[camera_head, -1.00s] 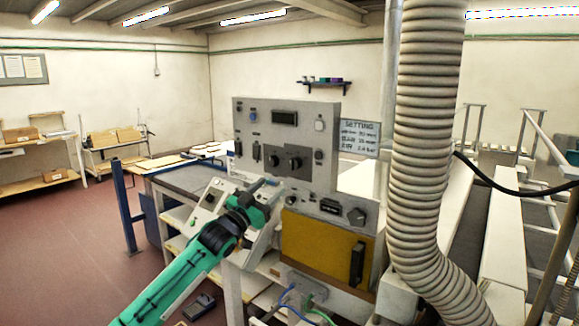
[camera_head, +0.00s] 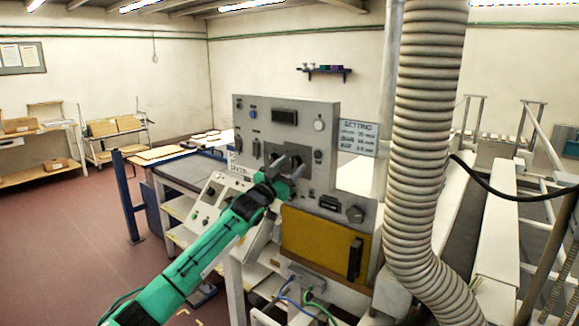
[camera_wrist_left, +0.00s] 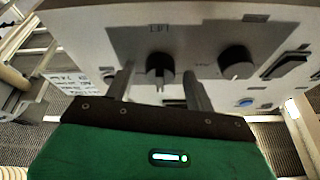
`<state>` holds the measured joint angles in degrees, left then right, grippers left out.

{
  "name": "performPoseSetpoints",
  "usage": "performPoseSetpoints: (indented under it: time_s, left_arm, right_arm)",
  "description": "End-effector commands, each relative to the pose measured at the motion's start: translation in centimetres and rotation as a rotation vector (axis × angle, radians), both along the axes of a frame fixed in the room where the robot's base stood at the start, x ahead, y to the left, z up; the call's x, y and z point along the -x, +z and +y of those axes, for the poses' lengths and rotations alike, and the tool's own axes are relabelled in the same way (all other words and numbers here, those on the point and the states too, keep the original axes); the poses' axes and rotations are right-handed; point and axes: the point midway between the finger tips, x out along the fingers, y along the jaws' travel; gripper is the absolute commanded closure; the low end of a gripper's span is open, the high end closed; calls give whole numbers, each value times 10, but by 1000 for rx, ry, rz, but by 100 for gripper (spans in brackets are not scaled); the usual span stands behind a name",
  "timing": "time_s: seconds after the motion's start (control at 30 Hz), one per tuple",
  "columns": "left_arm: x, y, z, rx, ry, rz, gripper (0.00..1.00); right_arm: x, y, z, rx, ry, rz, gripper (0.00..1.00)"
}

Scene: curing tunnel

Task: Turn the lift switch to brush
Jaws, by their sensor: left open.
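The lift switch (camera_wrist_left: 160,68) is a dark round knob on a dark plate, with a LIFT label beside it in the left wrist view. My left gripper (camera_wrist_left: 158,85) is open, its two fingers on either side of the knob in that view, with gaps showing. I cannot tell how far the fingertips are from the panel face. In the head view my left gripper (camera_head: 287,165) is in front of the grey control panel (camera_head: 325,117) and hides much of the knobs. The switch's brush mark is not readable. My right gripper is not in view.
A second dark knob (camera_wrist_left: 237,62) is beside the lift switch. A setting sign (camera_head: 357,138) hangs right of the panel. A thick ribbed hose (camera_head: 428,150) runs down on the right.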

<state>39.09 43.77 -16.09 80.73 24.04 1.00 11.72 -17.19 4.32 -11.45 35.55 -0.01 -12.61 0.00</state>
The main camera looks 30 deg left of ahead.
Motion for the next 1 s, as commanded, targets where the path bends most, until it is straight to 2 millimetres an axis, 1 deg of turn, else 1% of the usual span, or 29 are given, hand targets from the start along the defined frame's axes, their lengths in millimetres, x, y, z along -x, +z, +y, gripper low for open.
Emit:
performPoseSetpoints:
  time_s: [0.13, 0.17, 0.3, 0.37, 0.4, 0.57, 0.73, 0.87, 1.0]
  left_arm:
    - [0, 0, 0, 0, 0, 0, 45]
    - [0, 0, 0, 0, 0, 0, 47]
    - [0, 0, 0, 0, 0, 0, 75]
    - [0, 0, 0, 0, 0, 0, 87]
    - [0, 0, 0, 0, 0, 0, 90]
    - [0, 0, 0, 6, 0, 1, 90]
    - [0, -1, -1, 48, 0, 4, 90]
    - [0, -1, -2, 118, -2, 9, 90]
    - [0, 0, -4, 223, -3, 16, 90]
  right_arm:
    - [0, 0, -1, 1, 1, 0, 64]
    - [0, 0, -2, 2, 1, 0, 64]
    - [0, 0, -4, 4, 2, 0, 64]
    - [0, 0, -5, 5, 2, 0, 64]
    - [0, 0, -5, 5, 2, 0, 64]
    - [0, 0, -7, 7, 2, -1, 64]
    - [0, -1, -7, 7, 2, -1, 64]
    - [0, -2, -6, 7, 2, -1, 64]
    - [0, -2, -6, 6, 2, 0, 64]
